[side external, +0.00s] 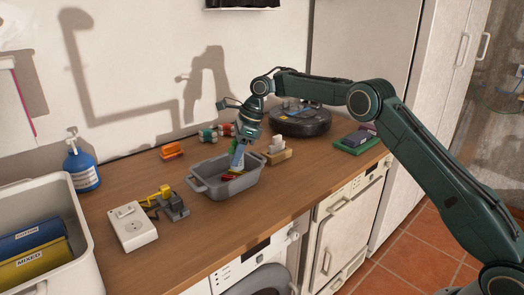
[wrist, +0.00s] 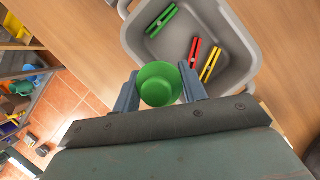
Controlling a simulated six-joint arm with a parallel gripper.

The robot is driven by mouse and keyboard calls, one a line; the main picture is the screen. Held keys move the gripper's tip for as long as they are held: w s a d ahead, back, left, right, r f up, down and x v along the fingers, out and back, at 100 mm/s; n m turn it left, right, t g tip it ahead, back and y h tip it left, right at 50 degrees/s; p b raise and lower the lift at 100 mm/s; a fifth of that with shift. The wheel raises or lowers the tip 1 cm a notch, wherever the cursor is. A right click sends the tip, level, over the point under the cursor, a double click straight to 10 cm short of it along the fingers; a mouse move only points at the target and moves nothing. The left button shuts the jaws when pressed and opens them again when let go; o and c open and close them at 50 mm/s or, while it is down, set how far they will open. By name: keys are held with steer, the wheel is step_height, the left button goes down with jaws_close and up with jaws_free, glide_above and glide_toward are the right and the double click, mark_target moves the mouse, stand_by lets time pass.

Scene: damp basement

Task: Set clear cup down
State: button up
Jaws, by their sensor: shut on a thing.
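A round green cup (wrist: 160,84) sits between the two fingers of my gripper (wrist: 160,96) in the wrist view, its open mouth facing the camera. It looks green, not clear; I see no clear cup. My gripper (side external: 238,163) is shut on the cup, over the right rear part of a grey tub (side external: 222,192) in the side view. In the side view the fingers mostly hide the cup. In the wrist view the cup overlaps the near rim of the tub (wrist: 243,42); I cannot tell its height above it.
Green (wrist: 161,20), red (wrist: 193,52) and yellow (wrist: 210,65) pegs lie in the tub. A wooden holder (side external: 277,155) stands close right, a robot vacuum (side external: 300,122) behind. A white socket box (side external: 131,226) is left. Bare counter lies in front of the tub.

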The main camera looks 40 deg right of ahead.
mark_target(248, 159)
steer(key=w+d+m, duration=0.2)
steer(key=w+d, duration=0.1)
steer(key=d, duration=0.3)
steer(key=shift+d+f+m+t+h, duration=0.2)
steer(key=shift+f+m+t+h, duration=0.1)
steer(key=shift+m+t, duration=0.1)
steer(key=shift+f, duration=2.45)
steer(key=shift+f, duration=0.55)
steer(key=o, duration=0.9)
steer(key=shift+o, duration=0.2)
steer(key=shift+r, duration=0.15)
